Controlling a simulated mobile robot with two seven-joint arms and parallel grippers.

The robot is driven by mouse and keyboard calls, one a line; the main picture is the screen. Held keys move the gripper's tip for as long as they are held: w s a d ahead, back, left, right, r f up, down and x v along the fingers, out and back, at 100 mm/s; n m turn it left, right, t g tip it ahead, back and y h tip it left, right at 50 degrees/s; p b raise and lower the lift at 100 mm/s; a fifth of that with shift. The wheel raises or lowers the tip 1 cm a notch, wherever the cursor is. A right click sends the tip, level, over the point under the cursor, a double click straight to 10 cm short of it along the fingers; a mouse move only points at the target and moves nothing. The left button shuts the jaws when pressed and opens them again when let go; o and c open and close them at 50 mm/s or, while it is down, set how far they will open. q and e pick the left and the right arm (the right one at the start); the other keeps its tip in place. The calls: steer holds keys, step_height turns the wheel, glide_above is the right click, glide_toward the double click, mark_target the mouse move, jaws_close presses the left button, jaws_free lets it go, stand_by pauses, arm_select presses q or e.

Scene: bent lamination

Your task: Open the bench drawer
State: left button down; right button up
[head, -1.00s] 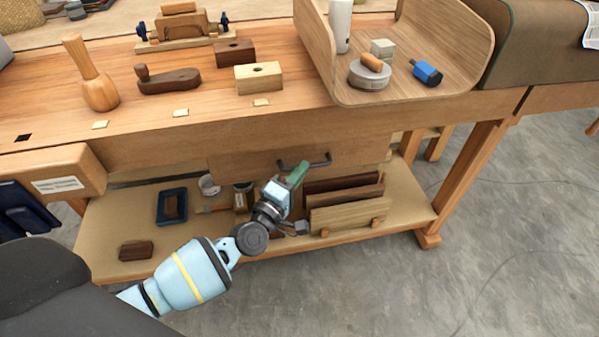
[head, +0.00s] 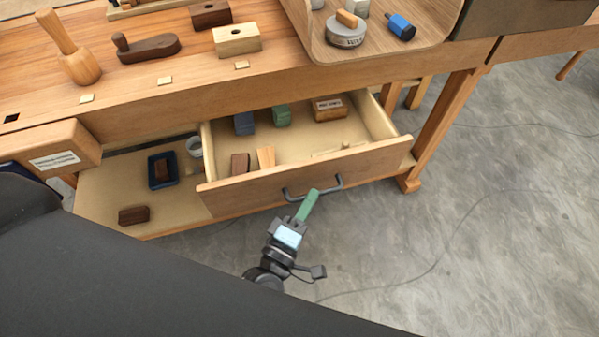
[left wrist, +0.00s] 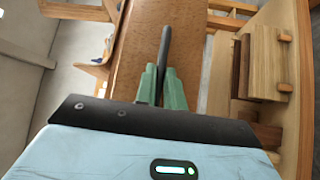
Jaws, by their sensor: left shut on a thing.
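The bench drawer (head: 300,184) stands pulled well out from under the bench top, and its inside shows. Its dark bar handle (head: 334,185) is on the front panel. My left gripper (head: 312,193) has green fingers and is shut on the handle. In the left wrist view, the green fingers (left wrist: 162,85) close around the dark handle bar (left wrist: 165,48) in front of the wooden drawer front (left wrist: 135,55). Inside the drawer lie a blue block (head: 244,123), a green block (head: 282,115), a labelled wooden block (head: 329,108) and some small wooden pieces. My right gripper is not in view.
A low shelf (head: 105,190) with a blue tray (head: 162,170) lies below.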

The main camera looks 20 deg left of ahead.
arm_select(q)
steer(key=shift+s+d, duration=0.7)
steer(key=shift+s, duration=0.3)
steer(key=shift+s+d, duration=0.7)
steer(key=shift+s, duration=0.3)
steer(key=c, duration=1.5)
jaws_free()
steer(key=v, duration=0.7)
steer(key=shift+s+b, duration=0.4)
steer(key=shift+a, duration=0.15)
